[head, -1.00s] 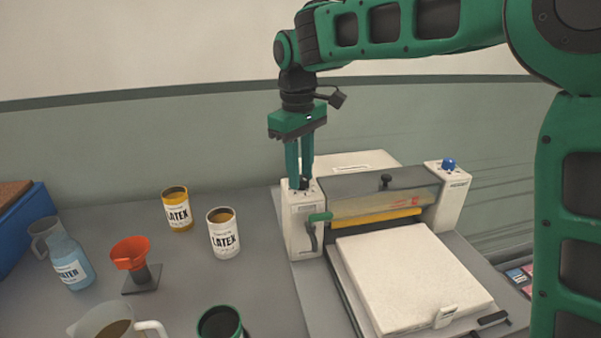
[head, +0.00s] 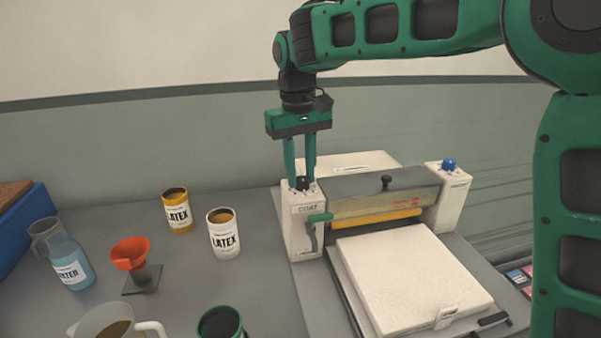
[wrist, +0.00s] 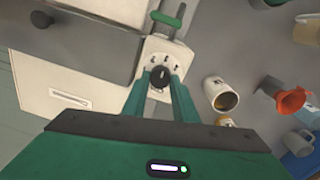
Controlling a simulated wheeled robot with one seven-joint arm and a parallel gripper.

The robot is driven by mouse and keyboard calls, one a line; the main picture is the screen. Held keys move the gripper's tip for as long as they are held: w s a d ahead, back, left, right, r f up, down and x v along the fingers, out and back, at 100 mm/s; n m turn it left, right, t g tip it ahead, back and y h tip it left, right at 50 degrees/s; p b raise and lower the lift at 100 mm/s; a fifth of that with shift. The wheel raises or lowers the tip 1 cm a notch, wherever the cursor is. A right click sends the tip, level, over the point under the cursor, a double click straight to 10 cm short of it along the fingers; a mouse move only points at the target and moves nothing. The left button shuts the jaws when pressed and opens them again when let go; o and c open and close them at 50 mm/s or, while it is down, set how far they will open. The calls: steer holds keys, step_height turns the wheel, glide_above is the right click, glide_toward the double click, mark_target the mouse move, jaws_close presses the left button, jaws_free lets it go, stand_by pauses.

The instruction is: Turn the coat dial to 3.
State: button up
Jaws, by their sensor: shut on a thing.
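The coat dial is a small black knob (head: 303,184) on top of the white end housing (head: 303,222) at the left of the roller machine. The housing is marked COAT. In the wrist view the knob (wrist: 160,77) sits on a white round face with small dark marks. The marks are too small to read, and I cannot tell which one the knob points to. My gripper (head: 302,181) points straight down from above, with its two green fingers on either side of the knob. It is shut on the knob, as the fingertips (wrist: 161,82) in the wrist view agree.
A blue knob (head: 449,163) tops the right housing. A white slab (head: 415,275) lies before the roller. Latex cans (head: 224,236), an orange funnel (head: 131,252) and a water jug (head: 66,262) stand left.

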mark_target(300, 177)
steer(key=shift+w+d, duration=0.1)
steer(key=shift+w, duration=0.05)
steer(key=o, duration=1)
steer(key=shift+o, duration=0.2)
steer(key=shift+r, duration=0.1)
step_height(300, 177, up, 10)
steer(key=shift+a+r, duration=0.2)
steer(key=shift+r, duration=0.05)
